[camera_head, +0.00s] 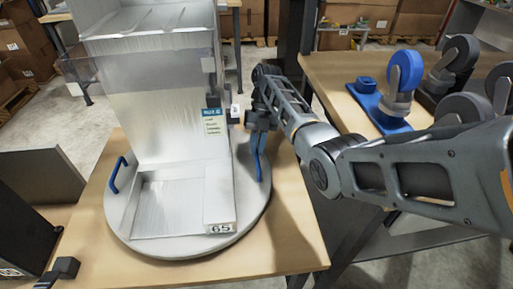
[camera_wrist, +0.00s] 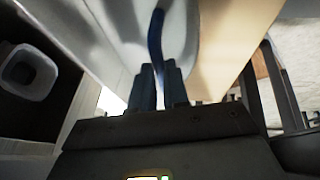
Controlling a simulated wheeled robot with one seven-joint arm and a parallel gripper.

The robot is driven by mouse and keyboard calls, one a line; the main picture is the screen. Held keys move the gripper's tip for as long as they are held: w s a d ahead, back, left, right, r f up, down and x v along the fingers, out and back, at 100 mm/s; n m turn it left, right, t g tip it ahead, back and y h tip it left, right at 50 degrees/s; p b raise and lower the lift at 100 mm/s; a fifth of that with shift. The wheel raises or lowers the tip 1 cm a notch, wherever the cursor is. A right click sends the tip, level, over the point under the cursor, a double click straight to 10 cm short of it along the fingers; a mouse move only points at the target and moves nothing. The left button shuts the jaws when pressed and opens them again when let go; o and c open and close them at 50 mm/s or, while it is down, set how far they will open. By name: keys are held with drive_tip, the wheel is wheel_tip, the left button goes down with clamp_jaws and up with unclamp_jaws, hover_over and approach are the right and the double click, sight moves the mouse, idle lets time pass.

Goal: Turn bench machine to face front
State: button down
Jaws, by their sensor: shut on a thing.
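The bench machine (camera_head: 150,110) is a tall, clear-walled dispenser with a silvery open tray at its base, toward the camera. It stands on a round grey turntable (camera_head: 190,243) on a wooden table. A blue handle (camera_head: 117,175) rises from the turntable's left rim. A second blue handle (camera_head: 258,163) stands at its right rim. My gripper (camera_head: 255,125) is shut on the right handle near its top. In the wrist view the fingers (camera_wrist: 158,85) close around that blue handle (camera_wrist: 155,35). The fingers partly hide the grasped part.
A label block marked 65 (camera_head: 220,228) is at the tray's right front. To the right, another wooden table (camera_head: 330,75) holds blue and grey caster wheels. Dark equipment (camera_head: 22,215) stands close at lower left. Cardboard boxes (camera_head: 25,45) are stacked behind.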

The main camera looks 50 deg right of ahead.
drive_tip(key=shift+w+d, duration=0.1)
drive_tip(key=shift+d, duration=0.05)
drive_tip(key=c, duration=1.4)
unclamp_jaws()
drive_tip(key=shift+o, duration=1.4)
drive_tip(key=shift+r, duration=0.1)
drive_tip(key=p+v, duration=0.3)
drive_tip(key=v, duration=0.4)
drive_tip(key=shift+r+p, duration=0.2)
drive_tip(key=shift+p, duration=0.2)
drive_tip(key=shift+w+d, duration=0.1)
drive_tip(key=shift+d, duration=0.05)
